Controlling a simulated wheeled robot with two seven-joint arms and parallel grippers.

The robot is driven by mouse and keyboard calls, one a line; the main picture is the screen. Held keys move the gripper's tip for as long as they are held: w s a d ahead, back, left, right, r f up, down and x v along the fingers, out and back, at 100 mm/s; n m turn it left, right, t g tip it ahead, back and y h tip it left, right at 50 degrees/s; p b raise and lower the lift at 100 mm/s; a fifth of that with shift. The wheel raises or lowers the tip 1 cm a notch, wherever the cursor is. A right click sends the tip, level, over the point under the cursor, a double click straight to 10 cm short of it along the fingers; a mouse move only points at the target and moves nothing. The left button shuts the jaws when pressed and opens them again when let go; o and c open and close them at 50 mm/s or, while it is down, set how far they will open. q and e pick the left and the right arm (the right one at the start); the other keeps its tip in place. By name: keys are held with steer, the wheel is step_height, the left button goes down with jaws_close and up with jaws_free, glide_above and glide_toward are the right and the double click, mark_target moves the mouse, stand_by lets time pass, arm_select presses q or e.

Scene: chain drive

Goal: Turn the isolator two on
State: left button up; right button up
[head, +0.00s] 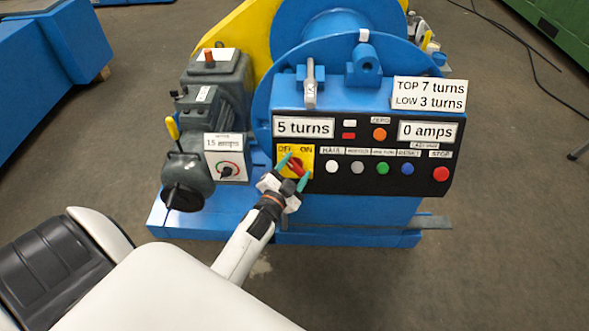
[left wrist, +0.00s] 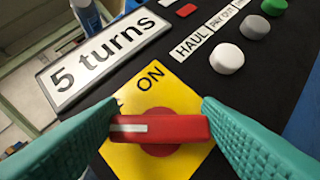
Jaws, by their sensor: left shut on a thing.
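The isolator is a red rotary handle (head: 296,166) on a yellow plate (left wrist: 150,92) marked OFF and ON, at the left end of the black control panel. In the left wrist view the handle (left wrist: 165,128) lies across the picture, with its white mark at the left end, towards the mostly hidden OFF label. The ON label (left wrist: 151,78) shows above the handle. My left gripper (head: 293,169) is shut on the handle, one teal finger at each end of it. My right gripper is not in view.
Right of the isolator sits a row of push buttons, from white (head: 332,167) to the red stop (head: 440,174). Displays read "5 turns" (head: 303,127) and "0 amps" (head: 428,131).

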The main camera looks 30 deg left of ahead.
arm_select(q)
steer(key=shift+r+m+p, duration=0.2)
steer(key=shift+m+p, duration=0.3)
steer(key=shift+p, duration=0.2)
steer(key=m+g+h+p, duration=0.1)
steer(key=m+p, duration=0.1)
steer(key=p, duration=0.1)
steer(key=m+g+h+p, duration=0.1)
steer(key=m+p, duration=0.2)
steer(key=p, duration=0.1)
steer(key=m+g+h+p, duration=0.1)
steer(key=m+p, duration=0.2)
steer(key=p, duration=0.1)
steer(key=shift+a+r+g+h, duration=0.1)
steer(key=shift+r+g+h, duration=0.15)
steer(key=shift+g+h, duration=0.05)
steer(key=m+g+p, duration=0.2)
steer(key=m+p, duration=0.1)
steer(key=p, duration=0.3)
steer(key=m+g+p, duration=0.2)
steer(key=m+p, duration=0.2)
steer(key=p, duration=0.2)
steer(key=shift+f+g+p, duration=0.1)
steer(key=shift+g+p, duration=0.25)
steer(key=shift+g, duration=0.05)
steer(key=shift+f+m+g+p, duration=0.15)
steer(key=shift+m+g+p, duration=0.2)
steer(key=shift+p, duration=0.5)
steer(key=shift+f+m, duration=0.15)
steer(key=shift+m, duration=0.1)
